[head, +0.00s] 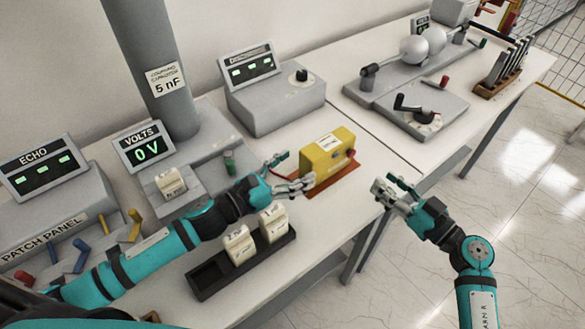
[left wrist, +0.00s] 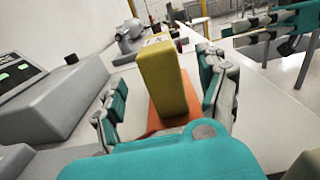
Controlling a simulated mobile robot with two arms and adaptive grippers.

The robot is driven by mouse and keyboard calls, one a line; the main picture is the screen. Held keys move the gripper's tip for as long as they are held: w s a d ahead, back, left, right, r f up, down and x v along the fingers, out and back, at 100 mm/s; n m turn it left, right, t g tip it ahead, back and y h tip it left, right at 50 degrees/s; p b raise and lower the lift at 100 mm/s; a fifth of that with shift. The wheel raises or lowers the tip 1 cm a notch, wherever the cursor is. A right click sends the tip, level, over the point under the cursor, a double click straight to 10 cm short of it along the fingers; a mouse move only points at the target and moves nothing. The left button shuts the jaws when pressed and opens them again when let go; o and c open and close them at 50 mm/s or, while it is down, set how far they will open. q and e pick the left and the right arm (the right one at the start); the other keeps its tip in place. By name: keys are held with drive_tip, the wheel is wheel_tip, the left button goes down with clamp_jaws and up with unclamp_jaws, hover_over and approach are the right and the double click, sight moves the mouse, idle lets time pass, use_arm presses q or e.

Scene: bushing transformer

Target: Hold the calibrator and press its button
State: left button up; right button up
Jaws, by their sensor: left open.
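The calibrator, a yellow box (head: 323,158) with a white label on top, stands on an orange-red base (head: 334,181) on the table. A red button (head: 350,154) shows on its right end. My left gripper (head: 298,169) is open at the box's left end. In the left wrist view the yellow box (left wrist: 167,80) stands ahead between the spread fingers (left wrist: 163,98), with no clear contact. My right gripper (head: 384,184) is past the table's front edge, right of the box and apart from it. Its finger gap is unclear. It also shows at the upper right of the left wrist view (left wrist: 238,34).
A black tray (head: 205,280) with two white blocks lies in front of my left arm. A grey meter box (head: 272,100) stands behind the calibrator. A grey crank unit (head: 425,115) is at the back right. Free table lies around the orange base.

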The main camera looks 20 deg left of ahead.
sight(318, 155)
use_arm(q)
drive_tip(key=x, duration=0.7)
drive_tip(key=shift+w+d, duration=0.15)
drive_tip(key=shift+w, duration=0.1)
drive_tip(key=shift+f, duration=0.1)
clamp_jaws()
use_arm(e)
clamp_jaws()
idle(0.7)
idle(0.6)
